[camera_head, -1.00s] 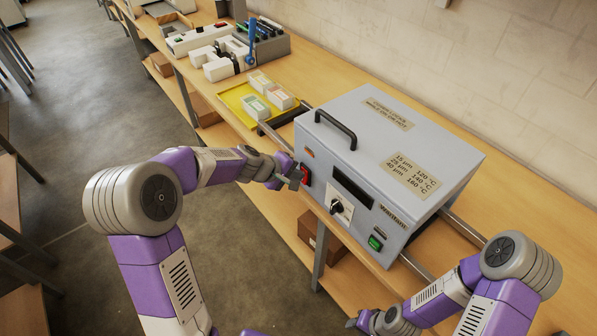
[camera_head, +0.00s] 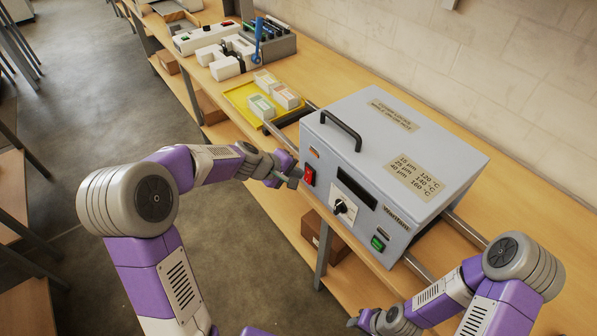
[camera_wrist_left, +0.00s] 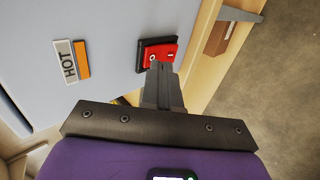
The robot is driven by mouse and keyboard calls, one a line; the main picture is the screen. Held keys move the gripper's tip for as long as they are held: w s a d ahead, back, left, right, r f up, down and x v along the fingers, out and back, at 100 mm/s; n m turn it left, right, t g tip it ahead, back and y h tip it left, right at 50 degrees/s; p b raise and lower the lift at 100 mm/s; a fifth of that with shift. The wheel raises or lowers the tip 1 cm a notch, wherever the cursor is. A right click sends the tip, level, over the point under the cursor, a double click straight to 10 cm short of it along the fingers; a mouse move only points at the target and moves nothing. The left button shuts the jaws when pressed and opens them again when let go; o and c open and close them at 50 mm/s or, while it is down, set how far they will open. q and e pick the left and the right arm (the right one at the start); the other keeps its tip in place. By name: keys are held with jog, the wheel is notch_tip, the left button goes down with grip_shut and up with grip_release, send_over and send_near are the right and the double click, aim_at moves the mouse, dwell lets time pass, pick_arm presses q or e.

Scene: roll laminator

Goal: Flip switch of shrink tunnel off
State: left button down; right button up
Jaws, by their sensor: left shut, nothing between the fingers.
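The shrink tunnel is a light grey box (camera_head: 392,160) with a black handle on the bench. Its red rocker switch (camera_head: 309,175) sits at the left end of the front face; it also shows in the left wrist view (camera_wrist_left: 162,52), marked with a circle and a line. My left gripper (camera_head: 297,178) is shut and empty, its fingertips just in front of the switch. In the left wrist view the fingertips (camera_wrist_left: 160,68) overlap the switch's lower edge; I cannot tell whether they touch. My right gripper (camera_head: 355,321) is low at the bottom, its jaws too small to judge.
The front also has a dark display (camera_head: 356,188), a black knob (camera_head: 341,207) and a green switch (camera_head: 378,243). A HOT label (camera_wrist_left: 70,62) is beside the red switch. A yellow tray (camera_head: 239,97) with several small packs lies left of the tunnel.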

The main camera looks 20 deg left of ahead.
pick_arm(q)
jog(key=p+v, duration=0.2)
jog(key=v, duration=0.9)
jog(key=shift+r+p, duration=0.4)
jog(key=shift+r, duration=0.15)
jog(key=shift+d, duration=0.1)
jog(key=s+d+f+m+g+y, duration=0.1)
jog(key=s+d+f+m+g, duration=0.15)
jog(key=f, duration=0.85)
jog(key=s+d+f+m+g+y, duration=0.15)
jog(key=s+f, duration=0.25)
jog(key=f, duration=0.7)
jog(key=s+d+f+m+g, duration=0.1)
jog(key=s+d+f+m, duration=0.1)
jog(key=s+d+f, duration=0.2)
jog(key=s+d+f+m+g+h+b, duration=0.1)
jog(key=s+d+f, duration=0.3)
jog(key=s+f, duration=0.6)
jog(key=shift+s+d+f+m+g, duration=0.3)
jog(key=shift+s+m, duration=0.2)
jog(key=shift+s, duration=0.3)
